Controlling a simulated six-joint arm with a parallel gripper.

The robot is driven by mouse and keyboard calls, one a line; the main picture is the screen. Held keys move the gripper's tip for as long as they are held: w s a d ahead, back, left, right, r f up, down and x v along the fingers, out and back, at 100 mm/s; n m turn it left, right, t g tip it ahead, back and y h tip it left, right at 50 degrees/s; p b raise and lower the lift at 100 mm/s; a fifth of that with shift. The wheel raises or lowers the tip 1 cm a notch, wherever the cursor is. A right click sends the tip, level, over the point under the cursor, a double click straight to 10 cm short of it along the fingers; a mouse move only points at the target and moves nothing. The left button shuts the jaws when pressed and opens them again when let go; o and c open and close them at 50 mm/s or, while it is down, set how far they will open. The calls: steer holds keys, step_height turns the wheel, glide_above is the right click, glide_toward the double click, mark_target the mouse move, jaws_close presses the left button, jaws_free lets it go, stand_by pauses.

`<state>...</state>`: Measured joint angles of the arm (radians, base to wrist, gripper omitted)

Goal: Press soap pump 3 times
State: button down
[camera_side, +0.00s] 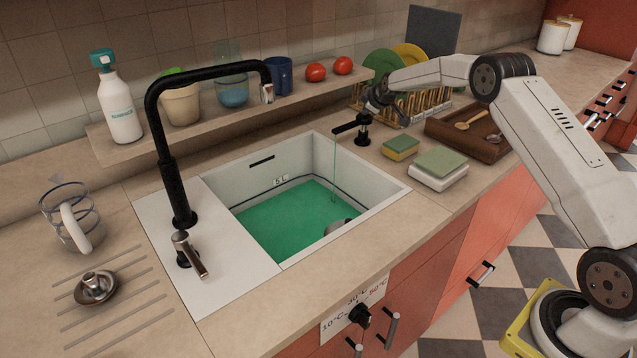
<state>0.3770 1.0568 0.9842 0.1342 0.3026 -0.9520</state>
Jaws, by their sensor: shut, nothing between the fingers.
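The black soap pump (362,133) stands on the counter at the sink's back right corner, with its spout pointing left over the basin. A thin green stream (334,172) runs down from the spout tip into the sink (398,191). My gripper (369,109) is shut, pointing down right at the top of the pump head. It appears to touch the head, but the small dark parts overlap and I cannot tell for sure. The sink holds green liquid (285,222), with a grey rounded thing (341,226) at its right front edge.
A black faucet (168,160) arches over the sink from the left. Sponges (401,147), a cloth stack (439,168), a wooden tray (450,133) and a dish rack (431,104) stand right of the pump. A shelf (215,116) behind holds a white bottle (120,108) and cups.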

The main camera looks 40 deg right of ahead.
steer(key=shift+s+f, duration=0.1)
steer(key=shift+f, duration=0.85)
stand_by(0.9)
steer(key=shift+r, duration=1.6)
steer(key=shift+r, duration=0.15)
steer(key=shift+r, duration=2.4)
